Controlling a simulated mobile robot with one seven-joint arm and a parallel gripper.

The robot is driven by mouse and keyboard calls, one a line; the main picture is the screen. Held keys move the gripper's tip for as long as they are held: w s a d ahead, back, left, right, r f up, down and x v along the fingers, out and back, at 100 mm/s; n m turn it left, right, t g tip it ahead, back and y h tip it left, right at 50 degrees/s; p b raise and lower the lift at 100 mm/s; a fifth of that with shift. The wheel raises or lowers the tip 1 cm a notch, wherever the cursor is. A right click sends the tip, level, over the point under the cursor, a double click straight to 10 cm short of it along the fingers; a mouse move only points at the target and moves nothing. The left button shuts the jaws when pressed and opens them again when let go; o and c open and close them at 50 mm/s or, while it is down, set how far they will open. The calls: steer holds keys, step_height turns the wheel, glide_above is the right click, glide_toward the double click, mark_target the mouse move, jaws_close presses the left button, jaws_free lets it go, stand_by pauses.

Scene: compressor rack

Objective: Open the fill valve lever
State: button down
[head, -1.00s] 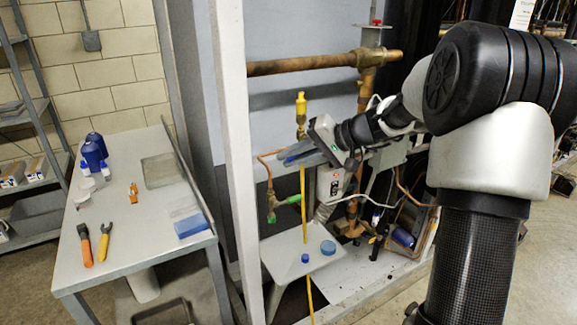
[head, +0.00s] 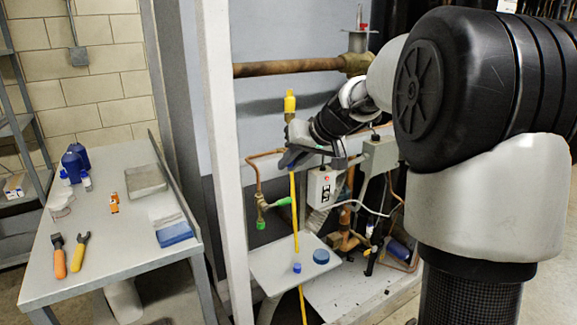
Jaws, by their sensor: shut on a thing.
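The fill valve stands upright in the rack, with a yellow hose fitting (head: 290,104) on top and a yellow hose (head: 295,213) hanging below. Its brass body (head: 298,130) is partly covered by my gripper (head: 286,158). My gripper reaches in from the right at the valve and is shut on the lever. Only a small bit of blue (head: 292,166) shows at the fingers, so the lever's exact angle is hidden.
A copper line with green-capped fittings (head: 262,224) is just left of the hose. A grey box with a red light (head: 323,186) is close on the right. A white post (head: 222,150) stands left. A small shelf (head: 280,262) with blue caps lies below.

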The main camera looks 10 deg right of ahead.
steer(key=shift+d, duration=0.1)
stand_by(0.3)
steer(key=c, duration=1.8)
jaws_free()
steer(key=shift+o, duration=0.2)
steer(key=p+v, duration=0.2)
steer(key=v, duration=1.5)
steer(key=shift+r+p, duration=0.15)
steer(key=shift+p, duration=0.15)
steer(key=shift+s+d, duration=0.1)
